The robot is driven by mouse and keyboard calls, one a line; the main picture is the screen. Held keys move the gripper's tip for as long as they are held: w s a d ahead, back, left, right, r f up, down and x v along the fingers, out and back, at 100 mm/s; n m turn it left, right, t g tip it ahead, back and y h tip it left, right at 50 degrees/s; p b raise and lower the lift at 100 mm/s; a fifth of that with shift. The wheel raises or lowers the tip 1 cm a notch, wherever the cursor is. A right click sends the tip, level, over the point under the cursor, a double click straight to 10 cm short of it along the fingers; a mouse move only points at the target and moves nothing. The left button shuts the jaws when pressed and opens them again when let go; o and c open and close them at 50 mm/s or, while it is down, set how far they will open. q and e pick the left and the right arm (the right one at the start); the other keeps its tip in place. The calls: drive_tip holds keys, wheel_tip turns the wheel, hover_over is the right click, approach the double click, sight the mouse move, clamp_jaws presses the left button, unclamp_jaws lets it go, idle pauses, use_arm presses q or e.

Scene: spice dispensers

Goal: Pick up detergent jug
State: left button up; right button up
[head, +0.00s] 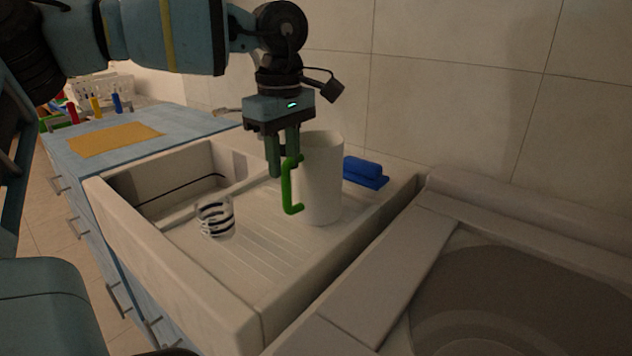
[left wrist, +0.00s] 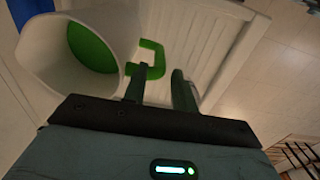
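The detergent jug (head: 321,185) is a tall white container with a green handle (head: 289,186) on its left side. It stands upright on the ribbed drainboard of the sink. In the left wrist view the jug (left wrist: 112,28) shows its open top and a green inside. My left gripper (head: 282,168) points down beside the handle, its fingers apart. In the left wrist view the left gripper (left wrist: 160,88) has a gap between its fingers. The handle's end (left wrist: 157,60) lies at or just beyond the tips; I cannot tell whether they touch. My right gripper is not in view.
A striped black-and-white cup (head: 215,217) stands on the sink's drainboard, left of the jug. A blue object (head: 365,172) lies behind the jug by the tiled wall. The sink rim (head: 190,280) runs in front. A round basin (head: 530,290) is at right.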

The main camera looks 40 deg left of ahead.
sight(286, 180)
use_arm(q)
wheel_tip(286, 180, down, 4)
drive_tip(key=shift+w+d+f, duration=0.1)
drive_tip(key=shift+f, duration=0.15)
clamp_jaws()
drive_tip(key=shift+r, duration=0.15)
idle(1.2)
